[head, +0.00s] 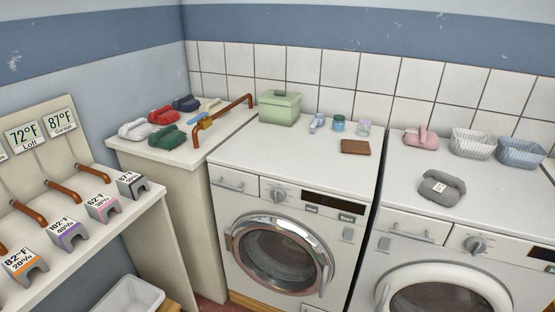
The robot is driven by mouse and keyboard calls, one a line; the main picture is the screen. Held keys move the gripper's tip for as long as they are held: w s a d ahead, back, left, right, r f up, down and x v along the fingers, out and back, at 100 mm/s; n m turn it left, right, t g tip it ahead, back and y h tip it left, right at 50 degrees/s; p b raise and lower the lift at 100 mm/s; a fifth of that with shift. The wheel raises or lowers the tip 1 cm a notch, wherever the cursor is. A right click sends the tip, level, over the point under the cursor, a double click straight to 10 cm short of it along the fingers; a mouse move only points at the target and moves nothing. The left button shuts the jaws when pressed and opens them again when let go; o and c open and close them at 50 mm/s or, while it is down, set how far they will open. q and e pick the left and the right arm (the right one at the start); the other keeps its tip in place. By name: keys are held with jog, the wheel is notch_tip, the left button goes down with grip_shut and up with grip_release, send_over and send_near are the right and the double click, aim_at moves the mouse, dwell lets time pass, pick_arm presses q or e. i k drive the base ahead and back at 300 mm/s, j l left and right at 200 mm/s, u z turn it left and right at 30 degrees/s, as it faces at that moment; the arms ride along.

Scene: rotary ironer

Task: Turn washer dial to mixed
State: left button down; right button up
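Two white front-loading machines stand side by side, and I cannot tell for sure which is the washer. The left machine (225,211) has a chrome-ringed door and a round grey dial (278,194) left of its dark display (333,204). The right machine (385,262) has a white-ringed door and a grey dial (475,245) left of a dark display partly cut off at the right edge. The marks around both dials are too small to read, so their settings cannot be told. Neither of my grippers is in view.
A green lidded box (280,109), small jars and a brown block (355,147) sit on the left machine. Two baskets (473,143) and a grey bundle (442,187) sit on the right machine. A shelf with temperature tags (66,234) stands left. Both machine fronts are unobstructed.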

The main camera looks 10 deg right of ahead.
aim_at(279, 195)
jog(key=i+l, duration=0.1)
jog(key=l, duration=0.35)
jog(key=i+l, duration=0.1)
jog(key=l, duration=0.35)
jog(key=i+l, duration=0.1)
jog(key=l, duration=0.35)
jog(key=k+l+z, duration=0.05)
